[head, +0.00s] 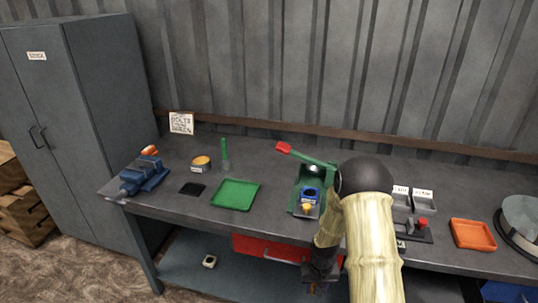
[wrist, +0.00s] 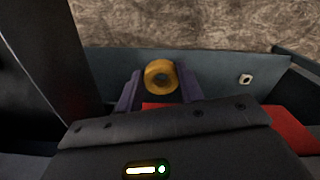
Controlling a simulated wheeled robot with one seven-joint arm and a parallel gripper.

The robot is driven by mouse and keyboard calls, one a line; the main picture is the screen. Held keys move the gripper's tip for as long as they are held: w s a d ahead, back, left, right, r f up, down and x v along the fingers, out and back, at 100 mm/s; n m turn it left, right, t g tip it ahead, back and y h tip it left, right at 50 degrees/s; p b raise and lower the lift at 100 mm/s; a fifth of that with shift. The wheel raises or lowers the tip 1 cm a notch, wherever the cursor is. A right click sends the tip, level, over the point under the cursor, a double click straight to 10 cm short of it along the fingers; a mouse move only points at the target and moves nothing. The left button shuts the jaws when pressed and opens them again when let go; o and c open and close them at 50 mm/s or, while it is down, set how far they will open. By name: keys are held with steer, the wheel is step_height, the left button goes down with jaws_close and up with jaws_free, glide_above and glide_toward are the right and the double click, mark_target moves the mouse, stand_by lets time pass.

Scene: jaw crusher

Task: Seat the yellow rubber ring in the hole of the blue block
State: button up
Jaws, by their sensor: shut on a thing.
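My gripper (wrist: 160,85) is shut on the yellow rubber ring (wrist: 160,64), whose hole faces the wrist camera. In the head view my gripper (head: 315,284) hangs low, in front of the bench's front edge and below its top. The ring is hardly visible there. The blue block (head: 311,190) sits on the green press (head: 299,201) on the bench, with a dark hole in its top. A small orange-yellow thing (head: 307,208) is at the block's front; I cannot tell what it is. The block is not in the wrist view.
A red drawer (head: 262,247) is under the bench, close to my gripper. A pale nut-like piece (head: 209,261) lies on the lower shelf. The press has a red-handled lever (head: 283,148). A green tray (head: 235,206) lies left; grey bins (head: 423,201) and an orange tray (head: 473,246) stand right.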

steer(key=shift+s+r+p, duration=0.15)
steer(key=shift+r+p, duration=1.1)
steer(key=shift+r, duration=0.2)
steer(key=shift+f, duration=0.1)
